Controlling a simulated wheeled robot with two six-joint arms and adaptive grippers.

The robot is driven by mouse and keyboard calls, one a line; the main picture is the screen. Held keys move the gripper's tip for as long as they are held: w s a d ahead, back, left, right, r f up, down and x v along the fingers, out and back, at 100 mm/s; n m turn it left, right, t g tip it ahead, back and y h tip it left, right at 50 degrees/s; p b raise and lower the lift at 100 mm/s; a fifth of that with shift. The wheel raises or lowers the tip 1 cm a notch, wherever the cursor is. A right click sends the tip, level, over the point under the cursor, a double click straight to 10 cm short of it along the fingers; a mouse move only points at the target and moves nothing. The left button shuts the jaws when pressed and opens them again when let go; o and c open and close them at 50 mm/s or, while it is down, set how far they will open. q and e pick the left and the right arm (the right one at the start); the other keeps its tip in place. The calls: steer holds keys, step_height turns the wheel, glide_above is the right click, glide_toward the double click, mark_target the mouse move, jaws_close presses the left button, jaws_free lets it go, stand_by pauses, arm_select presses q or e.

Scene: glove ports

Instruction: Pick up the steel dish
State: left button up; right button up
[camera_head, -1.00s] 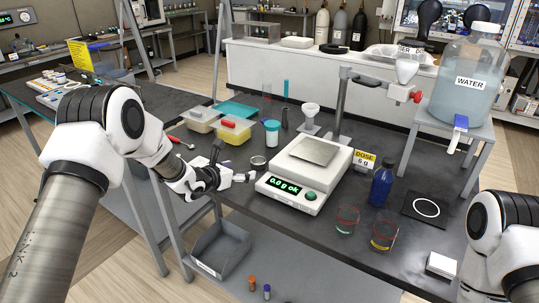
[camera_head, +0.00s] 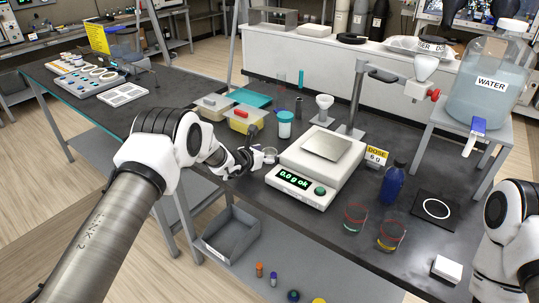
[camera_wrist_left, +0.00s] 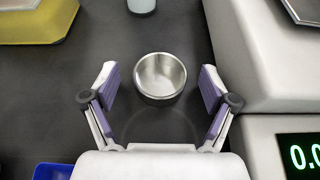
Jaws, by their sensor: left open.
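The steel dish (camera_wrist_left: 160,77) is a small round open bowl. In the left wrist view it sits on the dark bench top, between and slightly beyond the tips of my left gripper (camera_wrist_left: 160,85). The fingers are open on either side and do not touch it. In the head view the dish (camera_head: 270,155) shows just past my left gripper (camera_head: 255,160), partly hidden by its fingers, to the left of the scale. My right arm shows at the right edge of the head view, but its gripper is out of frame.
The white scale (camera_head: 317,160) stands close to the right of the dish. A blue bottle (camera_head: 392,186) and two beakers are further right. A grey bin (camera_head: 231,234) is below the bench.

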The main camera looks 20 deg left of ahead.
arm_select(q)
steer(key=c, duration=1.2)
